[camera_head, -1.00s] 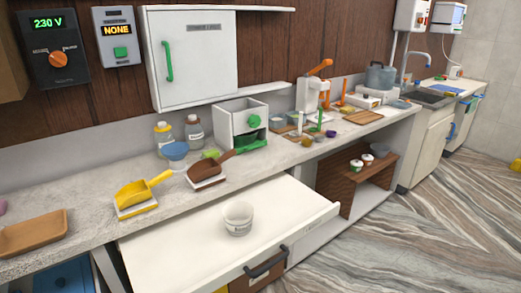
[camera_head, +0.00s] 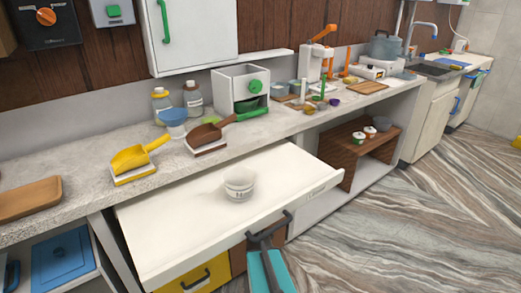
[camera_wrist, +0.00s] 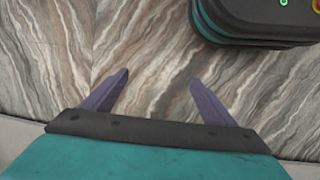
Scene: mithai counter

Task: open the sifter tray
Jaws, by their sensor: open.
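A white box (camera_head: 224,91) stands on the counter, with a round green knob (camera_head: 254,86) on its front and a green tray-like part (camera_head: 250,105) low at its opening. It looks like the sifter, though no label is readable. How far the green part is out cannot be told. My gripper (camera_wrist: 160,78) shows in the wrist view with its two purple fingers apart and empty, over the striped floor. A teal and dark part of my arm shows at the bottom of the head view, in front of the drawers and well away from the white box.
A white slab (camera_head: 180,225) juts out below the counter, bearing a white tub (camera_head: 239,184). A white cabinet (camera_head: 193,30) hangs above. The floor (camera_head: 400,220) is clear.

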